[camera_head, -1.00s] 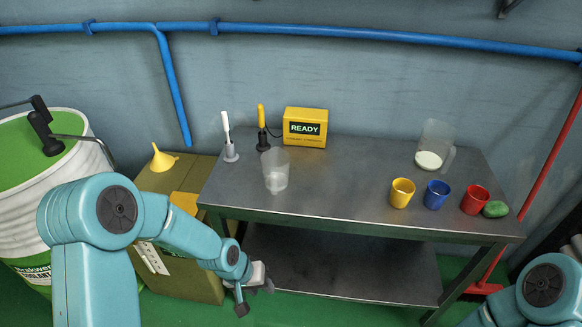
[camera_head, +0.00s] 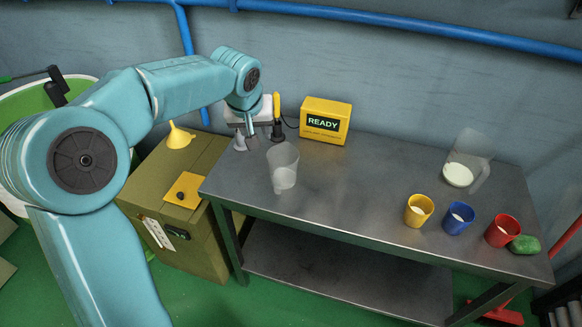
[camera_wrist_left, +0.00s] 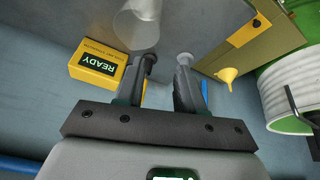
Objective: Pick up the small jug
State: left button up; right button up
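A clear, empty-looking jug (camera_head: 283,168) stands upright on the left part of the metal table (camera_head: 335,200). A larger-looking clear jug (camera_head: 474,150) with white contents stands at the table's right rear. My left gripper (camera_head: 250,128) is over the table's left rear corner, behind and left of the empty jug and apart from it. In the left wrist view the left gripper (camera_wrist_left: 162,80) has its fingers spread with nothing held. The empty jug (camera_wrist_left: 137,22) shows ahead of the fingers there, cut by the top edge. My right gripper is out of view.
A yellow READY box (camera_head: 326,121) is behind the empty jug. Yellow (camera_head: 419,210), blue (camera_head: 458,218) and red (camera_head: 502,230) cups stand at right. The table's middle is clear.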

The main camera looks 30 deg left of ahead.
pick_arm(q)
send_near(268, 157)
jog(key=f, duration=0.1)
jog(key=p+x, duration=0.1)
jog(key=x, duration=0.7)
jog(key=shift+f+p, duration=0.15)
jog(key=shift+p, duration=0.2)
jog(key=shift+w+f, duration=0.25)
jog(key=shift+s+r, duration=0.1)
jog(key=shift+s, duration=0.05)
grip_shut()
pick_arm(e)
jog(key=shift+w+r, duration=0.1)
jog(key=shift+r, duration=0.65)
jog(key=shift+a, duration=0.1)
